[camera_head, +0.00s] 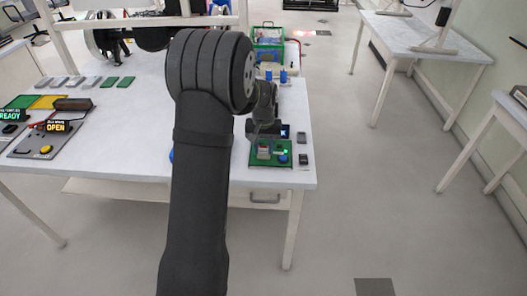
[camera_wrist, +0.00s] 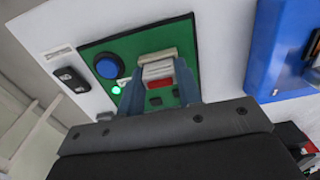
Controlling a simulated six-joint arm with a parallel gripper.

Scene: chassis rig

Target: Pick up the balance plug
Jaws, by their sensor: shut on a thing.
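The balance plug, a small pale block with a red part (camera_wrist: 158,72), sits at the green board (camera_wrist: 208,40) in the wrist view. My gripper (camera_wrist: 158,82) is shut on it, with one grey-blue finger on each side. I cannot tell whether the plug is still seated in the board or just above it. In the head view my gripper (camera_head: 264,131) reaches down over the green board (camera_head: 256,161) at the table's right end, and the plug is small there.
A blue button (camera_wrist: 109,67) and a lit green lamp (camera_wrist: 116,90) are on the board beside the fingers. A blue box (camera_wrist: 265,50) stands to the right in the wrist view. A grey panel with an OPEN display (camera_head: 57,127) lies at the table's left.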

